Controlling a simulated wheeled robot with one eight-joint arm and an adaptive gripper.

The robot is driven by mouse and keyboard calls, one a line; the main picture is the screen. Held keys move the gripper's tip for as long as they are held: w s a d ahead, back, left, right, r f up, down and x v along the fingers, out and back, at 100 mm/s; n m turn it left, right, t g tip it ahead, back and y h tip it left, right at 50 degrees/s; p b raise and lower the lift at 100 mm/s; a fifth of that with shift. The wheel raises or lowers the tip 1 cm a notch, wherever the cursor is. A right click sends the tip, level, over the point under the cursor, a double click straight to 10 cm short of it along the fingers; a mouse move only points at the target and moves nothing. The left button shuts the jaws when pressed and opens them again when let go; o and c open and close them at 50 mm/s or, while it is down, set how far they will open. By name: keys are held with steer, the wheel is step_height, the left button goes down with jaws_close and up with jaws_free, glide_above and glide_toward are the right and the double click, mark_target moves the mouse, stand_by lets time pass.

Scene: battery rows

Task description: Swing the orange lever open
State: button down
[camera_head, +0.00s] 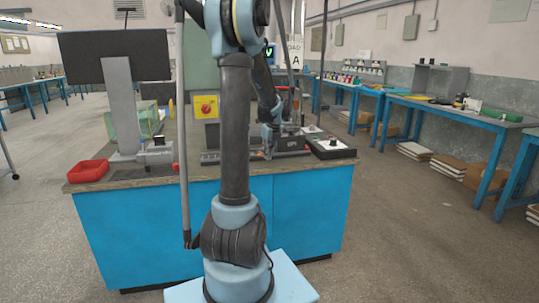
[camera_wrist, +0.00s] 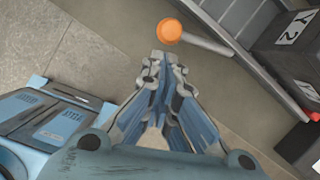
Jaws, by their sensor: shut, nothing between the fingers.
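In the wrist view an orange ball-shaped knob (camera_wrist: 169,30) sits on the end of a grey lever rod (camera_wrist: 208,44). The rod runs right from the knob toward a dark grey rail. My gripper (camera_wrist: 163,56) is shut and empty, its fingertips just below the knob in the picture. I cannot tell whether they touch it.
A dark block (camera_wrist: 285,48) marked "2" stands right of the lever. The bench also holds a red tray (camera_head: 88,171), a monitor (camera_head: 115,56), a yellow box with a red button (camera_head: 206,107) and a black control box (camera_head: 332,147).

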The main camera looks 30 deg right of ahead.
steer(key=shift+w, duration=0.3)
steer(key=shift+a, duration=0.1)
steer(key=shift+w+a, duration=0.6)
steer(key=shift+w, duration=0.3)
steer(key=shift+d, duration=0.1)
steer(key=shift+s+d, duration=0.45)
steer(key=shift+s, duration=0.2)
